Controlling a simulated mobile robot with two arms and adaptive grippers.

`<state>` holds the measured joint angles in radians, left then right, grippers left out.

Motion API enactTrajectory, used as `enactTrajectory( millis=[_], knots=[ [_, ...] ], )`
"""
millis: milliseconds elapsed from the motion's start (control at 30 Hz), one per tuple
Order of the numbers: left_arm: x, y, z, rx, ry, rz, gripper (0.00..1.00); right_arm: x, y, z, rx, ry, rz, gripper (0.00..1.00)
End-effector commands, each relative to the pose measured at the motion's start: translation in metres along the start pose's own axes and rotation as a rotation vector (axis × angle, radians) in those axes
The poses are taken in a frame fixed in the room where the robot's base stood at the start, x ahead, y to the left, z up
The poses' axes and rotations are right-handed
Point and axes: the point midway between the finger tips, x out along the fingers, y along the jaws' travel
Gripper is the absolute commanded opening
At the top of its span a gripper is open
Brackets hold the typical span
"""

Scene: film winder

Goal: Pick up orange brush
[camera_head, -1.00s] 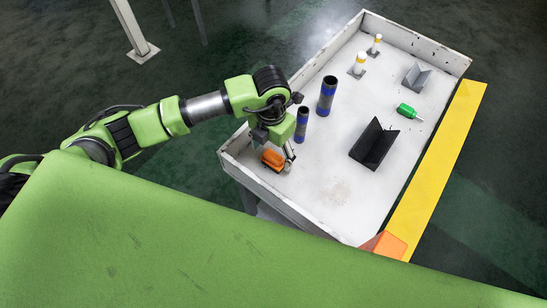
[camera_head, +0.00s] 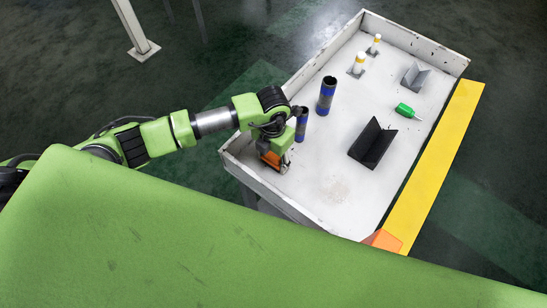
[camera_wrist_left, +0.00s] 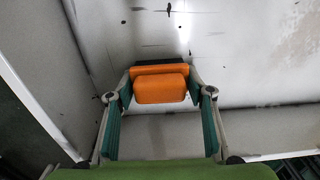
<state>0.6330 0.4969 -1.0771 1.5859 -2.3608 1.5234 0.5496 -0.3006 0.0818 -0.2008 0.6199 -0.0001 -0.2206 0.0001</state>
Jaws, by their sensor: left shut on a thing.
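The orange brush (camera_head: 271,158) is at the near left corner of the white tray table, under my left gripper (camera_head: 276,163). In the left wrist view the brush (camera_wrist_left: 160,86) has an orange body with a dark edge behind it. It lies between the two fingers of my left gripper (camera_wrist_left: 160,95), which are closed against its sides. I cannot tell whether the brush still touches the tray floor. My right gripper is not in view.
The white tray table (camera_head: 335,190) has raised walls. Two blue and black cylinders (camera_head: 326,95) stand close to my left arm. A black angled bracket (camera_head: 373,144), a green-handled tool (camera_head: 407,111), a grey bracket (camera_head: 415,76) and yellow-white posts (camera_head: 358,65) are farther right. The tray's near middle is clear.

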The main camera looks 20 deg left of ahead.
Motion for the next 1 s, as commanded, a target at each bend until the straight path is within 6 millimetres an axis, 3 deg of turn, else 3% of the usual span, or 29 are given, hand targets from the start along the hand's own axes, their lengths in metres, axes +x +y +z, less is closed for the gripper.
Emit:
enactTrajectory(
  millis=[267,467,767,1000],
  knots=[
    [-0.007,0.000,0.001,0.000,-0.003,0.000,0.26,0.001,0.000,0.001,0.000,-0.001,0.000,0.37],
    [-0.034,0.000,0.002,0.002,-0.007,0.000,0.26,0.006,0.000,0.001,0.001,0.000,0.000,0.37],
    [-0.093,-0.046,0.032,0.005,-0.009,0.000,0.26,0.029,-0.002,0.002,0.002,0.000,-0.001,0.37],
    [-0.113,-0.089,0.059,0.003,-0.004,0.000,0.26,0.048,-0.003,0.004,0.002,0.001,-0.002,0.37]
  ],
)
